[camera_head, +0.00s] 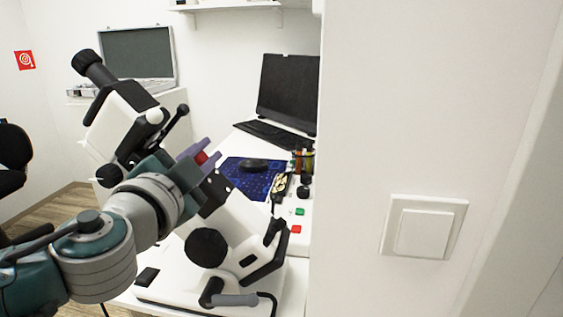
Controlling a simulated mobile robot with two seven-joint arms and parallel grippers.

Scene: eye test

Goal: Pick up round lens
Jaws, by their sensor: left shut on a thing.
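My left arm comes in from the left, and my left gripper (205,158) is in front of the desk. Its purple fingers are shut on a small red thing (200,158). The red thing is mostly hidden by the fingers, and I cannot tell whether it is the round lens. I cannot make out a round lens for certain elsewhere. My right gripper is not in view.
A white and black eye instrument (232,228) stands close beside and behind my left arm. On the desk are a blue mat (238,176), a black mouse (254,165), a keyboard (272,135) and a monitor (288,90). A wall with a switch (424,228) fills the right.

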